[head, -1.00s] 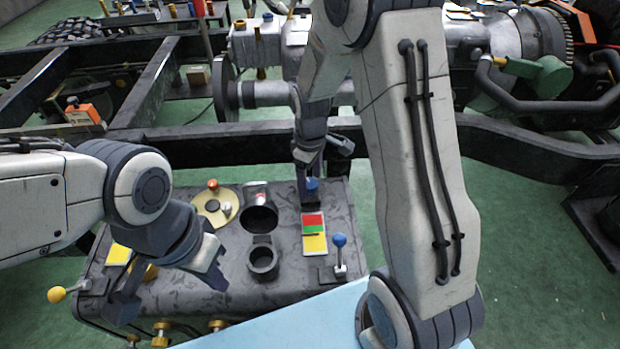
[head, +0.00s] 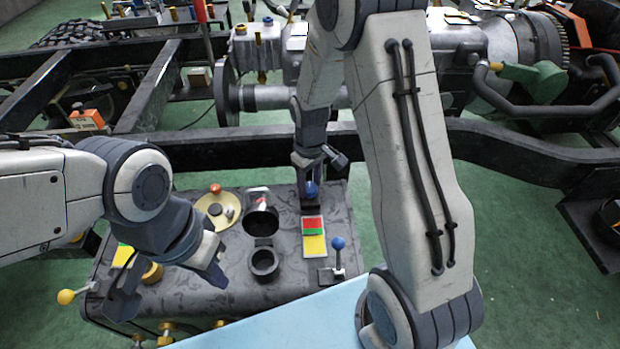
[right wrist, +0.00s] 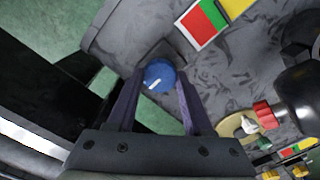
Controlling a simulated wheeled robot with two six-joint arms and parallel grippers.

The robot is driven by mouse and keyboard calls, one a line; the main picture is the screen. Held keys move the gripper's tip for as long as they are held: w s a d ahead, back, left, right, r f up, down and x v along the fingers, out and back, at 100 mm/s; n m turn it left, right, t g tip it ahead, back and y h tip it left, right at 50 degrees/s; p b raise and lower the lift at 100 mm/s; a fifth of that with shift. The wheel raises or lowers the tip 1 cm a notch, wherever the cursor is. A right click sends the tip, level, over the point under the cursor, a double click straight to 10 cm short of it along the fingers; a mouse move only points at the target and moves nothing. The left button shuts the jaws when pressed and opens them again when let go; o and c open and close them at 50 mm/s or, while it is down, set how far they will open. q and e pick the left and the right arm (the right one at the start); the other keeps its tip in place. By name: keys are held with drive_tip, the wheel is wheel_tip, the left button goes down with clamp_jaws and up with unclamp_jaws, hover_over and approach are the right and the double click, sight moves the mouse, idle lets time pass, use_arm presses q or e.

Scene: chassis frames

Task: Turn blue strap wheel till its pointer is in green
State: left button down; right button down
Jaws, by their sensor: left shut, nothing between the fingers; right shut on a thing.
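The blue strap wheel (head: 311,189) is a round blue knob at the far edge of the dark panel. In the right wrist view the wheel (right wrist: 159,75) shows a short white mark on its top, pointing down and left. My right gripper (head: 312,180) is over the wheel from above, its fingers shut on it. A gauge card (head: 313,245) with red, green and yellow bands lies just in front of the wheel; I cannot make out a pointer on it. My left gripper (head: 214,273) is shut and empty over the panel's left part.
The panel also holds a blue-balled lever (head: 338,244), two dark round cups (head: 264,261), a yellow disc with a red knob (head: 216,208) and a yellow-balled lever (head: 67,296). A dark chassis rail (head: 240,152) runs behind. A light blue surface (head: 290,325) is in front.

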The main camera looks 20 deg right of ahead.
sight(310, 187)
drive_tip(key=shift+m+p, duration=0.8)
drive_tip(key=shift+m, duration=0.7)
drive_tip(key=shift+w, duration=0.1)
drive_tip(key=shift+c, duration=1.5)
unclamp_jaws()
wheel_tip(310, 187, up, 10)
drive_tip(key=p, duration=0.1)
drive_tip(key=shift+r+p, duration=0.25)
drive_tip(key=shift+p, duration=0.15)
